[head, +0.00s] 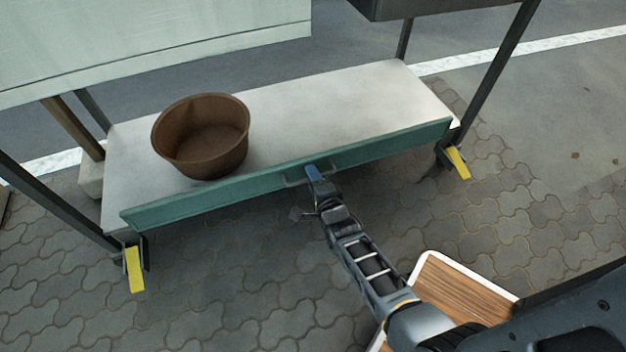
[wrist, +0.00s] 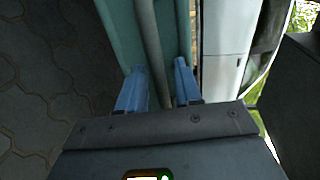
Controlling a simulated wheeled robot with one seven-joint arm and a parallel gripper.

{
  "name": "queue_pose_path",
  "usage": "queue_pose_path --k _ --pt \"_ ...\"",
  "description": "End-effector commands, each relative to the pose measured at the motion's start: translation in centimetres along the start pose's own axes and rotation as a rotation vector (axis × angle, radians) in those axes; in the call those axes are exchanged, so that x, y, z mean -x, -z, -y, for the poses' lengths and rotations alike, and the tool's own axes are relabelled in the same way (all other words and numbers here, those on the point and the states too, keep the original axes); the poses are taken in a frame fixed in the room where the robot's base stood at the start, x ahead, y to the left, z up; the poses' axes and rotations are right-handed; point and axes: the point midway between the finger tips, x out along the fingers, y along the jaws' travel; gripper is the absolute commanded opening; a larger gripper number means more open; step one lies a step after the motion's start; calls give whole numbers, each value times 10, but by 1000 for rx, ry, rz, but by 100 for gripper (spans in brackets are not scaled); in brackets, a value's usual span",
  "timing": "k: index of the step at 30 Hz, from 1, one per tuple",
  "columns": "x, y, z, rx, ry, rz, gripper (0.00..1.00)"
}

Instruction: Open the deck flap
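The deck flap (head: 390,145) is a long teal board standing along the near edge of the pale grey deck (head: 350,95). A grey bar handle (head: 292,184) is on its outer face near the middle. My gripper (head: 313,172) is at this handle, with its blue fingers partly covering it. In the wrist view, the handle bar (wrist: 148,35) runs between the two fingers of my gripper (wrist: 160,70). The fingers are apart, one on each side, with a gap seen at the right one. The teal flap (wrist: 116,25) lies beside the bar there.
A brown round tub (head: 205,160) stands on the deck, left of the middle, behind the flap. Dark posts hold the deck, with yellow tabs (head: 135,270) at the front corners. The paving (head: 240,270) before the flap is clear apart from my arm.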

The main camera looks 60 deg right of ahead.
Motion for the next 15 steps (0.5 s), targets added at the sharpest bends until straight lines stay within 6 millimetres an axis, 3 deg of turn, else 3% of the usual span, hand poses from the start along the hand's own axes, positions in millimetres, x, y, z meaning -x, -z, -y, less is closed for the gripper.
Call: queue_pose_path --k 9,15 --pt "-2 0 0 0 0 0 34" --pt "-2 0 0 0 0 0 15"
